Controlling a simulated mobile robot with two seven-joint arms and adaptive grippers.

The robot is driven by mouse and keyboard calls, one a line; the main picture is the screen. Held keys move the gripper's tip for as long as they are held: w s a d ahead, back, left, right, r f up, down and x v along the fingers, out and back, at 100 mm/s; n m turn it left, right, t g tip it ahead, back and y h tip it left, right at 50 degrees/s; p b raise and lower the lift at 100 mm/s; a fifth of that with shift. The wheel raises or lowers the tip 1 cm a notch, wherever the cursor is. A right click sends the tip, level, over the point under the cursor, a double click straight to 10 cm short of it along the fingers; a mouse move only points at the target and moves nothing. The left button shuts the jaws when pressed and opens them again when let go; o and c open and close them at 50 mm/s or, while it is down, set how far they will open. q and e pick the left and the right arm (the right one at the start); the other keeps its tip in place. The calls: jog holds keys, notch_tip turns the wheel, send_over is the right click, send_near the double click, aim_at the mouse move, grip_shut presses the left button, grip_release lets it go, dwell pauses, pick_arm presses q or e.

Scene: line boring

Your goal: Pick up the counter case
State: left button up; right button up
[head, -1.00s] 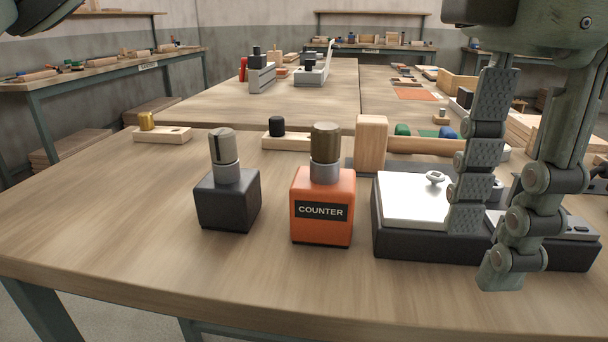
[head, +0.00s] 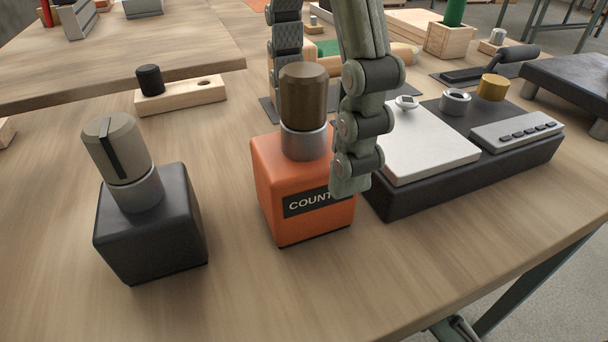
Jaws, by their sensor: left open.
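The counter case (head: 270,190) is an orange block with a black label, partly covered, reading "COUNT". A grey collar and a brown knob (head: 303,95) stand upright on top. It rests on the wooden workbench. My left gripper (head: 315,140) comes down from the top and is open. Its near finger is in front of the case's right side and hides part of the label. Its other finger is behind the knob, with its tip hidden. I cannot tell whether either finger touches the case. My right gripper is not in view.
A black block (head: 150,230) with a grey-beige knob stands to the left. A dark device with a white plate (head: 430,140) is close on the right. A wooden strip (head: 182,97) with a black peg lies behind. The bench front is clear.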

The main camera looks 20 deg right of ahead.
aim_at(303, 170)
pick_arm(q)
jog(key=shift+w+a+f, duration=0.1)
jog(key=shift+a+f, duration=0.05)
jog(key=shift+f, duration=0.25)
jog(key=f, duration=0.4)
jog(key=shift+w+a+f, duration=0.15)
jog(key=shift+a+f, duration=0.05)
jog(key=shift+c, duration=0.2)
jog(key=c, duration=1.7)
jog(key=shift+c, duration=0.2)
jog(key=shift+r, duration=0.15)
